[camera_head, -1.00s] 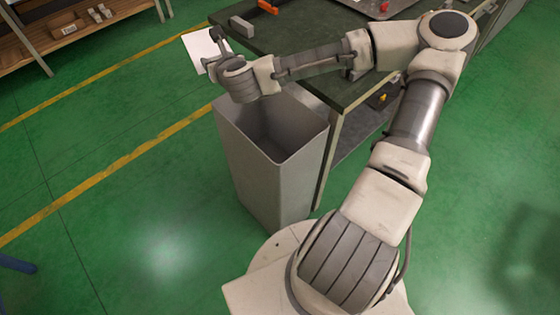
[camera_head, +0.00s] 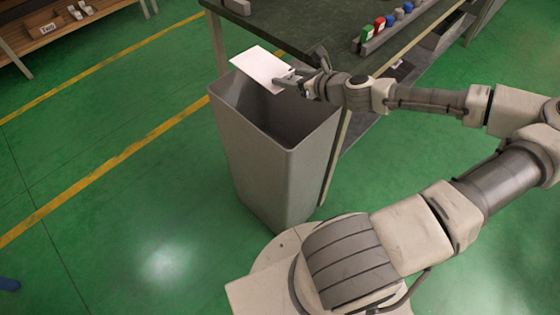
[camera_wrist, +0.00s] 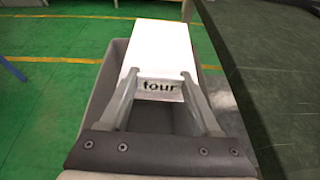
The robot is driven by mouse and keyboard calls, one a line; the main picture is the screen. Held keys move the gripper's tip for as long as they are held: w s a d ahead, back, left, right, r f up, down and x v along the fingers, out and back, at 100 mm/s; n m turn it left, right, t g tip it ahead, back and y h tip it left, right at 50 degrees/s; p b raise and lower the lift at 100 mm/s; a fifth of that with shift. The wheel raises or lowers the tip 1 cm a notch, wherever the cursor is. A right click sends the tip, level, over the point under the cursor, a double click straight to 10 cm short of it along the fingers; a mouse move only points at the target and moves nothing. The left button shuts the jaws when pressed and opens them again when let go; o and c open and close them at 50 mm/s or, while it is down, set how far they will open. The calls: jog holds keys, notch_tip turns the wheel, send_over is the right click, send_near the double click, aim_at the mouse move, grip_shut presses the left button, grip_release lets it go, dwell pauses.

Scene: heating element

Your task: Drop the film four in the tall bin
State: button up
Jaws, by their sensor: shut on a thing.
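The film four is a white flat sheet (camera_head: 264,68), held out over the mouth of the tall bin. In the wrist view the film (camera_wrist: 160,50) reaches away from me, and its near edge carries a label reading "four" or similar. My gripper (camera_head: 290,80) is shut on the film's near edge; the two fingers also show in the wrist view (camera_wrist: 158,88). The tall bin (camera_head: 262,165) is grey, open-topped and stands upright on the floor. Its rim also shows in the wrist view (camera_wrist: 100,95), below and around the film. The film hides part of the bin's far rim.
A dark workbench (camera_head: 310,30) stands close behind and right of the bin, with a rack of coloured items (camera_head: 385,28) on its edge. A wooden shelf (camera_head: 60,35) is far left. The green floor left of the bin is clear.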

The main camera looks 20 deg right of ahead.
notch_tip(320, 180, down, 7)
jog(key=b, duration=0.7)
jog(key=shift+s+d, duration=0.25)
jog(key=shift+s, duration=0.1)
jog(key=shift+r, duration=0.1)
jog(key=o, duration=1.4)
jog(key=p+v, duration=0.5)
jog(key=v, duration=1.2)
jog(key=shift+d, duration=0.3)
jog(key=shift+s, duration=0.1)
